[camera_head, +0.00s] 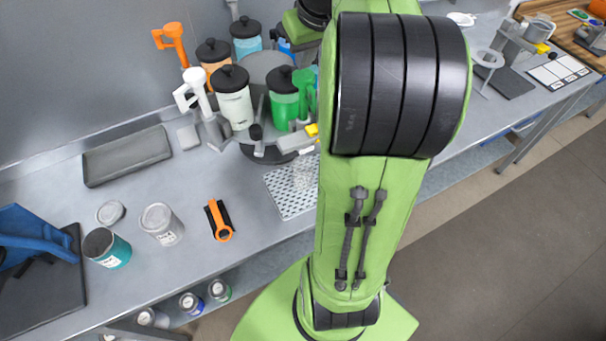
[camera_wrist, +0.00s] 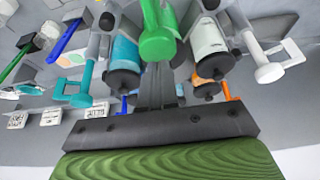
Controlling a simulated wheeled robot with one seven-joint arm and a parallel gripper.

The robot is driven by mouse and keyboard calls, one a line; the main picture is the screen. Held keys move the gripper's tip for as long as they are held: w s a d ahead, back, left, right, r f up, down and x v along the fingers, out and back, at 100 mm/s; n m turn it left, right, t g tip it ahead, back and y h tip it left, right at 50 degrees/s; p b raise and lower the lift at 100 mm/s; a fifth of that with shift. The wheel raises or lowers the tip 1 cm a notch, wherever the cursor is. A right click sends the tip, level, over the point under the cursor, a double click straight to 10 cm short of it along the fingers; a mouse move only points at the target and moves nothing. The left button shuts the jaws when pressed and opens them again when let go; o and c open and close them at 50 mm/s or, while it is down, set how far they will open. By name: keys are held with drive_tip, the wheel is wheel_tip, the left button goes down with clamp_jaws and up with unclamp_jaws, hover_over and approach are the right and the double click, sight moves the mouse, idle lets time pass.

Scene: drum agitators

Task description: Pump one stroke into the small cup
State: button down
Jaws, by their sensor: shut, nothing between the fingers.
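A carousel of paint canisters with pump handles stands against the back wall. The green canister (camera_head: 284,103) faces the front right, with its green handle (camera_head: 308,92) partly behind my arm. A small, clear cup (camera_head: 303,176) appears to stand on the perforated tray (camera_head: 283,198) below; its outline is faint. In the wrist view, the green handle (camera_wrist: 160,38) is straight ahead of my gripper (camera_wrist: 157,80), whose dark fingers are shut with nothing between them. I cannot tell whether they touch the handle. In the head view my arm hides the gripper.
The white canister (camera_head: 233,104) and white handle (camera_head: 194,88) are beside the green one. An orange opener-like tool (camera_head: 220,228), a light tin (camera_head: 161,224) and a teal tin (camera_head: 107,249) sit on the bench at left. Open bench lies around the grey tray (camera_head: 127,157).

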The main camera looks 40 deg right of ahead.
sight(306, 77)
idle(0.3)
drive_tip(key=shift+f+b, duration=2.5)
drive_tip(key=shift+f, duration=0.5)
drive_tip(key=shift+r, duration=0.1)
wheel_tip(306, 77, up, 6)
drive_tip(key=p, duration=0.5)
drive_tip(key=shift+p, duration=0.4)
wheel_tip(306, 77, up, 3)
drive_tip(key=shift+f+p, duration=0.15)
drive_tip(key=shift+p, duration=1.1)
wheel_tip(306, 77, up, 3)
drive_tip(key=shift+r, duration=0.1)
